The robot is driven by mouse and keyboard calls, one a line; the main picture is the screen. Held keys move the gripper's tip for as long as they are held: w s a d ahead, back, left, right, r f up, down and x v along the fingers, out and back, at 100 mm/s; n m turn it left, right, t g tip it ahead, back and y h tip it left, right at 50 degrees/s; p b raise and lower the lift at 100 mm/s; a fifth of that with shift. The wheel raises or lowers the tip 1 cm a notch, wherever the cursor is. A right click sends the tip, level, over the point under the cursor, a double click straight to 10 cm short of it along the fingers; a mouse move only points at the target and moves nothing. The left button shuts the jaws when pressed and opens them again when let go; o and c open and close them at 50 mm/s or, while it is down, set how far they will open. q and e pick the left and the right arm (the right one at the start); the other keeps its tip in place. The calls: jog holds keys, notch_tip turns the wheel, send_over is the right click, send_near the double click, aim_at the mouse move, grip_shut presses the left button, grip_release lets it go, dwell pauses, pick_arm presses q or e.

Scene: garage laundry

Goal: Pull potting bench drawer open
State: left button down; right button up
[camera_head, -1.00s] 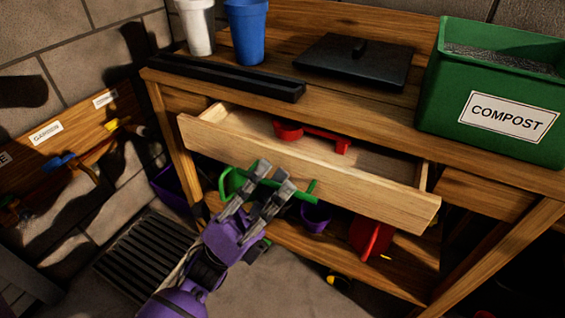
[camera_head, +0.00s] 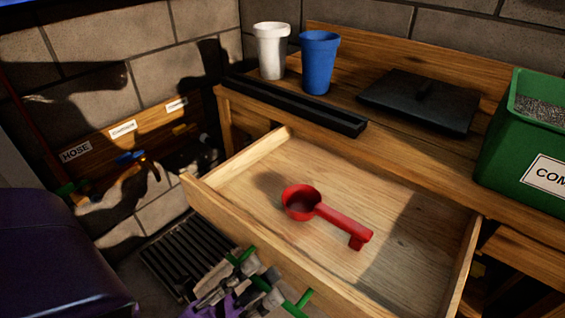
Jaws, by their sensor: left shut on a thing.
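The wooden drawer (camera_head: 262,178) of the potting bench (camera_head: 405,155) stands well out from the bench, so most of its inside shows. A red scoop (camera_head: 318,212) with a hooked handle lies on the drawer floor. My left gripper (camera_head: 258,277) is at the bottom of the view, in front of the drawer, shut on the green drawer handle (camera_head: 298,305). Its fingers hide part of the handle. The lower part of the drawer front runs out of the picture. My right gripper is not in view.
On the bench top stand a white pot (camera_head: 271,50), a blue pot (camera_head: 319,62), a black bar (camera_head: 300,107), a black flat lid (camera_head: 420,100) and a green compost bin (camera_head: 525,150). A floor grate (camera_head: 185,255) lies at the left, below labelled wall hooks.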

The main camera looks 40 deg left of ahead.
pick_arm(q)
jog(key=shift+f, duration=0.1)
jog(key=c, duration=2.2)
grip_release()
jog(key=shift+o, duration=0.2)
jog(key=v, duration=1.2)
